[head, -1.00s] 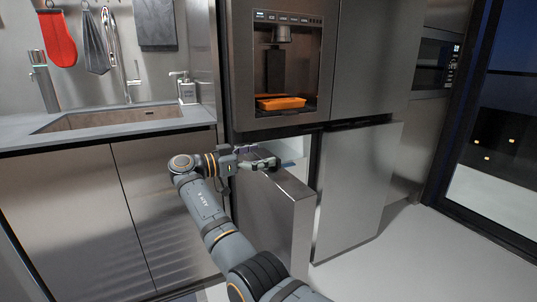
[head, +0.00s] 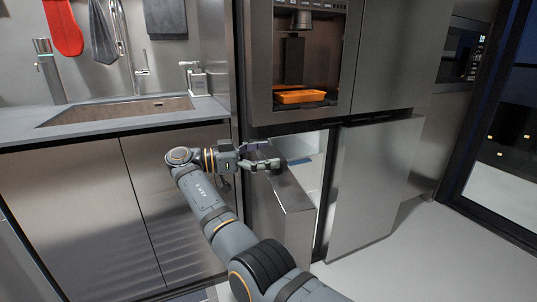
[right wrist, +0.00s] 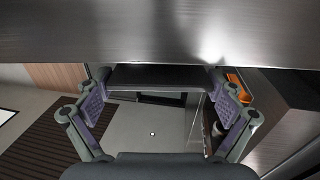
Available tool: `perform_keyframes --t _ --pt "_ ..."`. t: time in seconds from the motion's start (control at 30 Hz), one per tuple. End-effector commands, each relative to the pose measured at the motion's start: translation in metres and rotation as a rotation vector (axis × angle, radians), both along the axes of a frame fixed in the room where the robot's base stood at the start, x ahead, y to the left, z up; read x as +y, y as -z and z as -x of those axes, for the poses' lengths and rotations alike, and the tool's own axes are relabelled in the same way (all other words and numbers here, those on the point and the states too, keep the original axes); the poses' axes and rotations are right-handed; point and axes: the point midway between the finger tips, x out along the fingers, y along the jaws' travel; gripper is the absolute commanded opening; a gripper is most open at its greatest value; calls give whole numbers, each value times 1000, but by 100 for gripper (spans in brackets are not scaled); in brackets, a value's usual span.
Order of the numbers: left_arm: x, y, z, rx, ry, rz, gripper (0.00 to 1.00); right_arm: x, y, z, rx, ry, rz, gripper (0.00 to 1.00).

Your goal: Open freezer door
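The freezer door (head: 268,232) is the lower left steel door of the fridge. It stands swung well open, its top edge facing up. Part of the freezer interior (head: 314,165), pale with shelves, shows behind it. My right gripper (head: 266,156) is at the upper part of the door, near its top edge. Whether a finger touches the door cannot be told. My left gripper is not in view.
The other lower fridge door (head: 372,190) also stands out from the body. Above is a dispenser niche with an orange tray (head: 302,97). Sink cabinets (head: 75,210) stand close on the left. Pale floor (head: 415,250) is free at the right.

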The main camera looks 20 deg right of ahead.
Motion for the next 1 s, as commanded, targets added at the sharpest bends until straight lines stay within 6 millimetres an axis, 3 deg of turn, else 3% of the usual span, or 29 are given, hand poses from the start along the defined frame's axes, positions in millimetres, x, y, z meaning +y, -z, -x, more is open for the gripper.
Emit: perform_keyframes --t 0.43,0.8,1.0 --pt "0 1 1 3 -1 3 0 0 -5 0 -2 0 -1 100" --pt "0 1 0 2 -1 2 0 0 -80 0 -3 1 0 100" --pt "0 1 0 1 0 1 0 0 -98 0 0 1 -1 100"
